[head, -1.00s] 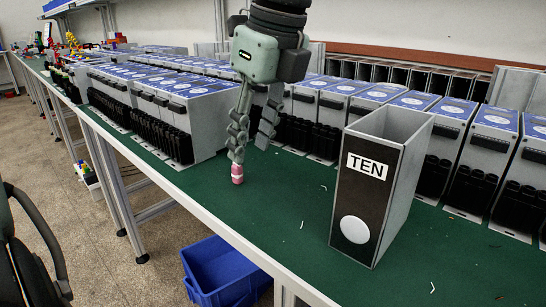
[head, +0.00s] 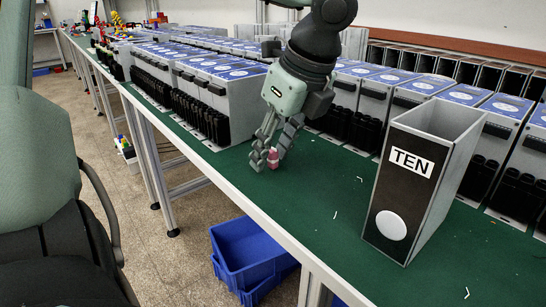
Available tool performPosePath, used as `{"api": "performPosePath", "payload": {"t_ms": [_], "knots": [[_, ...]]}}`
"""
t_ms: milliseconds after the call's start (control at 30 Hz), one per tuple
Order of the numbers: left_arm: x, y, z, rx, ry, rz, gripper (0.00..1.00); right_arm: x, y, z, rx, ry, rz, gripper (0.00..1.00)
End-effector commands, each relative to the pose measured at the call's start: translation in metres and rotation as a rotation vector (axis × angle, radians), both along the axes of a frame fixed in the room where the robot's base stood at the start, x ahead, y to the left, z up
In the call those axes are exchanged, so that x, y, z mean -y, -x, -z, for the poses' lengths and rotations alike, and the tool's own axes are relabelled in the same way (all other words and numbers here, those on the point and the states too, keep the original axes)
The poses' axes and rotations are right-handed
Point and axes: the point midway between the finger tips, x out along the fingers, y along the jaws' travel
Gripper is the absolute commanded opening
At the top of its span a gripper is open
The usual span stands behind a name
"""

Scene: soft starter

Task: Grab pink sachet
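The pink sachet (head: 273,158) is a small pink item with a pale band, low at the green table top, left of the black-fronted box marked TEN. My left gripper (head: 271,155) reaches down from above with its segmented fingers spread, one on each side of the sachet. The fingers are open around it; firm contact on both sides does not show. One finger partly hides the sachet. My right gripper is not in view.
The TEN box (head: 409,184) stands open-topped right of the sachet. Rows of grey units with blue tops (head: 222,90) line the table behind. Blue bins (head: 248,252) sit below the front edge. Small white scraps lie on the clear green surface.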

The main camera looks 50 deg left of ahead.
Motion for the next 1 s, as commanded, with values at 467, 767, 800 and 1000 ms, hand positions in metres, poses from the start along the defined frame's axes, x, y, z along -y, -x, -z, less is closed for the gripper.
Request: {"api": "performPosePath", "payload": {"t_ms": [467, 767, 800, 1000], "knots": [[0.000, 0.000, 0.000, 0.000, 0.000, 0.000, 0.01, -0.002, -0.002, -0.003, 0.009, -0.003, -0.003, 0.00], [0.000, -0.001, -0.011, 0.003, -0.002, -0.001, 0.01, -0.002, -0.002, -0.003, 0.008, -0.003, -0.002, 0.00], [0.000, -0.001, -0.016, 0.003, -0.003, -0.001, 0.01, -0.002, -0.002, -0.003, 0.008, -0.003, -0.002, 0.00], [-0.010, 0.008, -0.050, 0.007, 0.002, -0.004, 0.01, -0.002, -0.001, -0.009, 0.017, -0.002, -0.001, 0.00]]}}
